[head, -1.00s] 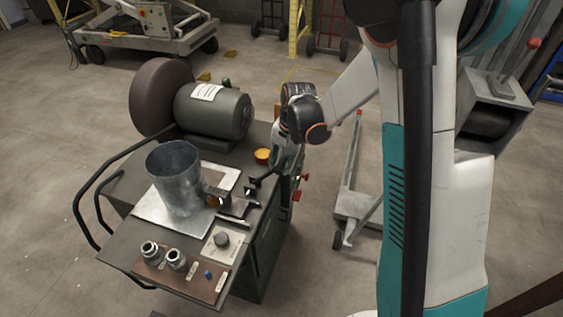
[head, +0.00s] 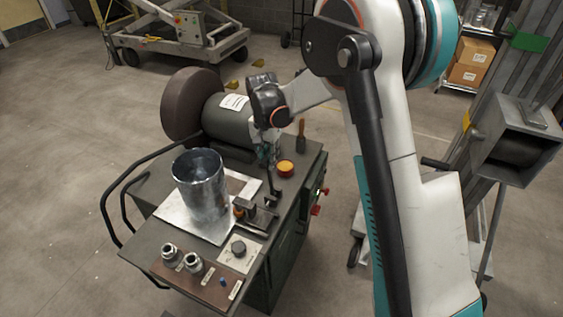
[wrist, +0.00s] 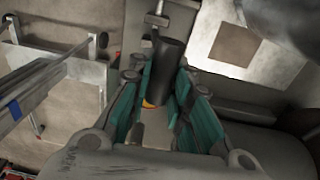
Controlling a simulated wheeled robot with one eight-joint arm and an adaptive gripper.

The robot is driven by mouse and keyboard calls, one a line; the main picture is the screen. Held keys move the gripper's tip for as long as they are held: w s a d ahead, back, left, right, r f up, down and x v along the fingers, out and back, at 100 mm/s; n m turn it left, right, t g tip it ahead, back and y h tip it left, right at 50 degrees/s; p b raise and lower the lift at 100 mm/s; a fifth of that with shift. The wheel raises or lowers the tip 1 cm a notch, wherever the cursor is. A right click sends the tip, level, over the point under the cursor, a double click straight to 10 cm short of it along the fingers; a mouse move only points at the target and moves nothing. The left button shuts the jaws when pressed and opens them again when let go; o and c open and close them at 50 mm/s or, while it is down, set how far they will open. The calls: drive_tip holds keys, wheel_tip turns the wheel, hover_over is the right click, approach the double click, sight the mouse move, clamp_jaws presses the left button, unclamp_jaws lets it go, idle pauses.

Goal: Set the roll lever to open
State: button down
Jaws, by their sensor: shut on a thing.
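The roll lever (head: 273,194) is a dark bar standing at the right of the workbench top, beside the clamp block. My gripper (head: 266,158) is at its upper end, in front of the motor. In the wrist view, the lever's dark cylindrical grip (wrist: 168,62) lies between the teal fingers of my gripper (wrist: 172,88), which are shut on it. The head view hides most of the grip behind the fingers. I see no open or closed marking for the lever.
A metal cylinder (head: 201,187) stands on a sheet plate (head: 170,211) left of the lever. An orange-yellow button (head: 286,167) is close on the right. The motor (head: 226,119) is behind. A knob panel (head: 238,251) and metal fittings (head: 193,264) are at the front.

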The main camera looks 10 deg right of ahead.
drive_tip(key=w+a+f+h, duration=0.1)
drive_tip(key=w+a+f, duration=0.1)
drive_tip(key=a, duration=0.3)
drive_tip(key=shift+w+a+g+b, duration=0.15)
drive_tip(key=shift+w+g+b, duration=0.25)
drive_tip(key=shift+w, duration=0.45)
drive_tip(key=shift+f, duration=0.1)
drive_tip(key=c, duration=1.7)
unclamp_jaws()
drive_tip(key=shift+o, duration=1.3)
drive_tip(key=shift+w+a+f, duration=0.15)
drive_tip(key=shift+a, duration=0.1)
drive_tip(key=shift+d, duration=0.15)
